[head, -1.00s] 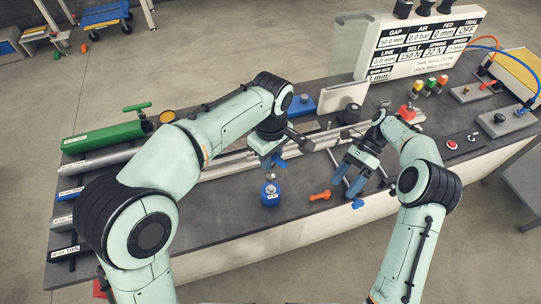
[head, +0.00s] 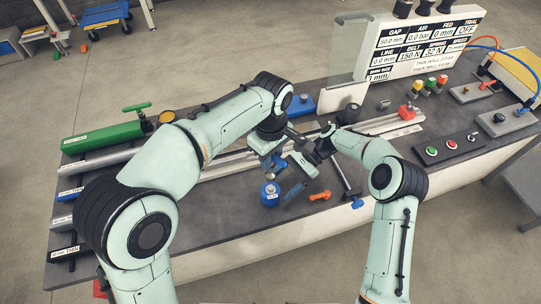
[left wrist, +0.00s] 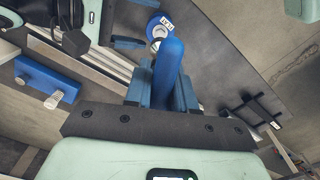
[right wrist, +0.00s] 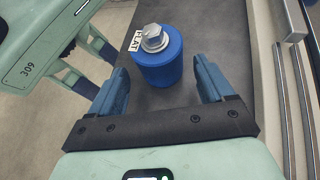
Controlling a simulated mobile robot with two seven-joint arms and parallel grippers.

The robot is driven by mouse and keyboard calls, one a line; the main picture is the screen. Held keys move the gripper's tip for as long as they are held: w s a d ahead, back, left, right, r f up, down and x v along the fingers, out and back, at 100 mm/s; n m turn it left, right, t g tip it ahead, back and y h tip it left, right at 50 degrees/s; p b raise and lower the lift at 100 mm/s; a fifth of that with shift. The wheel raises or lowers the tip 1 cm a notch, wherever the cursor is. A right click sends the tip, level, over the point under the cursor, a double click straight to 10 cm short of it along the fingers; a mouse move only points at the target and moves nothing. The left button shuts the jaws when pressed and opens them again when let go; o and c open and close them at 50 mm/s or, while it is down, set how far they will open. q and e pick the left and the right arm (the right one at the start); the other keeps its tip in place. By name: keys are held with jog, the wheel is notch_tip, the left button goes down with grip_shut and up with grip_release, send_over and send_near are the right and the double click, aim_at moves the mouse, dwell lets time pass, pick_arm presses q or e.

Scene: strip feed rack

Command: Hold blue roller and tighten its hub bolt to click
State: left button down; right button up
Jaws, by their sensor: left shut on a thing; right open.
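The blue roller (head: 270,196) stands upright on the bench, with a silver hub bolt (right wrist: 154,38) on top and a "FLAT" label (right wrist: 135,38). My right gripper (right wrist: 162,88) is open and empty; its fingers point at the roller from the right, and the roller shows beyond the gap between them. My left gripper (head: 274,170) is above and behind the roller in the head view. It is shut on a blue, round-ended rod-like thing (left wrist: 169,68); its far end and any contact with the bolt are unclear. The roller's top shows beyond it in the left wrist view (left wrist: 155,30).
An orange bolt-like piece (head: 320,196) lies right of the roller. A dark rod tool with a blue end (head: 357,202) lies near the bench's front edge. Rails (head: 225,168) run behind, close to both grippers. The bench front between roller and edge is clear.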

aim_at(274, 192)
jog(key=shift+x, duration=2.05)
jog(key=c, duration=0.6)
jog(key=o, duration=0.8)
jog(key=c, duration=0.8)
